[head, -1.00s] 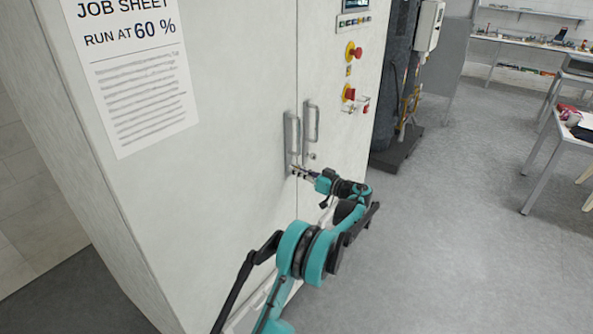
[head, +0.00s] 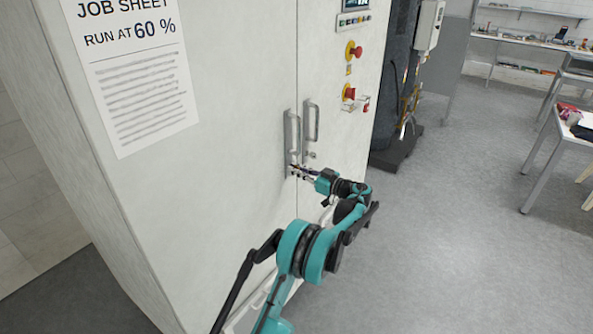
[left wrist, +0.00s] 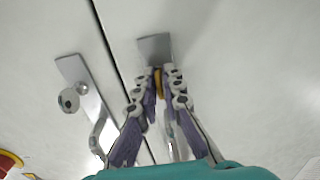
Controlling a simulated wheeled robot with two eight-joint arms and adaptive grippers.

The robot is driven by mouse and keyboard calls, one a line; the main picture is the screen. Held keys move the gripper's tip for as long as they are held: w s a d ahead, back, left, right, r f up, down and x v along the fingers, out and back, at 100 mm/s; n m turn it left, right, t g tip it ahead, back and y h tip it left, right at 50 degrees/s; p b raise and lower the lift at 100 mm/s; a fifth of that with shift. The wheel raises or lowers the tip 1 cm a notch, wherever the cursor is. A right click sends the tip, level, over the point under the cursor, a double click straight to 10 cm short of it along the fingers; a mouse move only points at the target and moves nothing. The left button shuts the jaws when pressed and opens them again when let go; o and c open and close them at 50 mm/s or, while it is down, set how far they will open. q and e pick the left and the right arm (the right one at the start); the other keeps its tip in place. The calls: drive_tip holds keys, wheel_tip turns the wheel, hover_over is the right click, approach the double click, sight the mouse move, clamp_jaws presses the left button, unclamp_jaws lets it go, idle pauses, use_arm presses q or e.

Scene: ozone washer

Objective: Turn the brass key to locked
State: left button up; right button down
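The cabinet's two doors each have an upright metal handle, the left one (head: 291,132) and the right one (head: 311,122). My left gripper (head: 294,169) is at the lower end of the left handle. In the left wrist view its two fingers (left wrist: 157,78) point at a metal plate (left wrist: 154,47) on the door. The brass key (left wrist: 158,84) shows as a small yellow piece between the fingertips, which look closed around it. Most of it is hidden by the fingers, and I cannot read its turn position. My right gripper is not in view.
A small round knob (left wrist: 68,100) sits on the other door's plate. Red push buttons (head: 349,92) and a display panel (head: 353,20) are on the cabinet's right side. A job sheet (head: 135,70) hangs at left.

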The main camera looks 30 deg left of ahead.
use_arm(q)
drive_tip(key=shift+o, duration=0.7)
drive_tip(key=d, duration=1.2)
drive_tip(key=shift+s, duration=0.45)
drive_tip(key=shift+a+r, duration=0.1)
